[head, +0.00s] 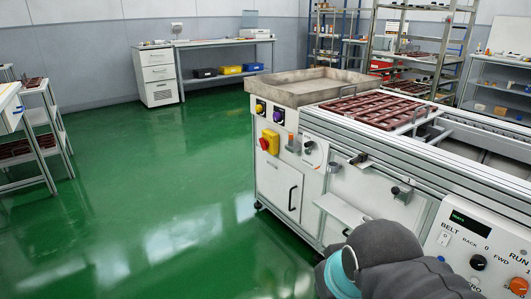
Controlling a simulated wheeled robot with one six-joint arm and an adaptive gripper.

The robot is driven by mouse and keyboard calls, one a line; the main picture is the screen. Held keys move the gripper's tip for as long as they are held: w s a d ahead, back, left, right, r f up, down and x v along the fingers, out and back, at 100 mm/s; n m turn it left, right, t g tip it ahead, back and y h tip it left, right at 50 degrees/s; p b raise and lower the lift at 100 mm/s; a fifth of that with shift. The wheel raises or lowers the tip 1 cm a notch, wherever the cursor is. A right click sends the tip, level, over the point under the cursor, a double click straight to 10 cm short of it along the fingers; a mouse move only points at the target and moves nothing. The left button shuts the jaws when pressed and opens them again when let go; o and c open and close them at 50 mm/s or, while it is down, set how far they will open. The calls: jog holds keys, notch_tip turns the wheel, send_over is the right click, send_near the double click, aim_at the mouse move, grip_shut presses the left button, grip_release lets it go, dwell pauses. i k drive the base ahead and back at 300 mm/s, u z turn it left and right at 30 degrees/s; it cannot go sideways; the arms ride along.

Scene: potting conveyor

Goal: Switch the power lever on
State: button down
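The conveyor machine's end panel and front side are in the head view, right of centre. On the end panel, a yellow box with a red handle (269,142) sits at the corner; I cannot tell whether it is the power lever or which way it is set. My grey arm covers the lower right of the machine front. My gripper is not in view.
A control panel (490,250) with a lit green display, a black knob and an orange button is at lower right. A metal tray (300,76) and brown trays (385,108) lie on top. Green floor (160,180) at left is clear.

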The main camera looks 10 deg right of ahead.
aim_at(264, 144)
jog(key=k, duration=0.4)
jog(key=u, duration=0.55)
jog(key=i, duration=1.3)
jog(key=z, duration=0.9)
jog(key=i, duration=0.4)
jog(key=z, duration=0.45)
